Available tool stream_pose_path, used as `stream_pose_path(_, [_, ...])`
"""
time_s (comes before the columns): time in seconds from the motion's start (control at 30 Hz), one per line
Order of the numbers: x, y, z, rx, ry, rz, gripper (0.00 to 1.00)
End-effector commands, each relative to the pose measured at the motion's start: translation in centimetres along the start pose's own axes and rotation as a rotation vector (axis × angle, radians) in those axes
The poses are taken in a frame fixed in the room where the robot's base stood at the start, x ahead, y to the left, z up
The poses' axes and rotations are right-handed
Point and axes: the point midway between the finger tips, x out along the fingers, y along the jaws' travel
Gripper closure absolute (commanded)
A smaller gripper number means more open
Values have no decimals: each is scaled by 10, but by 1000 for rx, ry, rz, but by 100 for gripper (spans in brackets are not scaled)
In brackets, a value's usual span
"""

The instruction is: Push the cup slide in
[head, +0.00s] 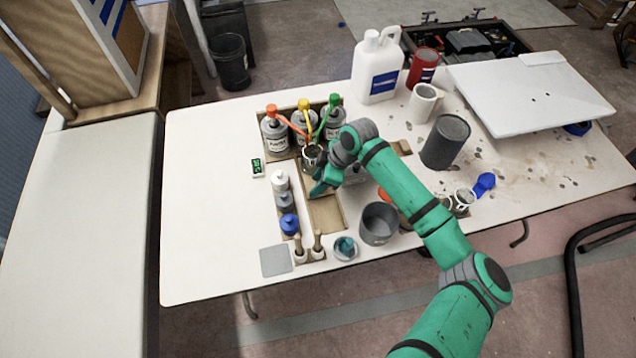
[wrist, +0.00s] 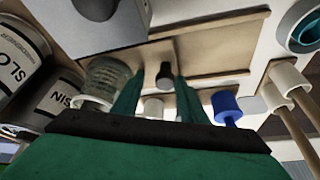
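A clear cup (head: 313,155) with a white base stands in front of the pump bottles, at the far end of a wooden slide track (head: 325,214). The cup also shows in the wrist view (wrist: 107,78), left of my fingers. A dark knob (wrist: 165,75) shows between my fingertips in the wrist view, in front of a tan wooden board (wrist: 212,45). My gripper (head: 318,188) points down near the cup. In the wrist view its two green fingers (wrist: 157,85) are apart, with gaps beside the knob. I cannot tell whether a finger touches it. My wrist partly hides the slide in the head view.
Pump bottles (head: 275,134) with orange, yellow and green tops stand behind the cup. Small jars, including a blue one (head: 288,224), line the left side. A grey pot (head: 379,223) stands to the right. The white tabletop (head: 210,200) is clear at left.

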Motion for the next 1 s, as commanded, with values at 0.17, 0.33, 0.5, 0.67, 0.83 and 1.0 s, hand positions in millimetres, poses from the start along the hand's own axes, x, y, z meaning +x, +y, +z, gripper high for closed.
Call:
stream_pose_path(0.17, [-2,0,2,3,0,-1,61])
stream_pose_path(0.33, [-20,0,3,3,-1,0,61])
stream_pose_path(0.5, [-51,1,3,3,-1,2,61])
stream_pose_path(0.67, [-79,0,0,-2,-1,-1,61])
stream_pose_path(0.83, [-98,0,-3,-6,-1,-3,61])
stream_pose_path(1.0, [-107,0,-1,-2,-1,-2,61])
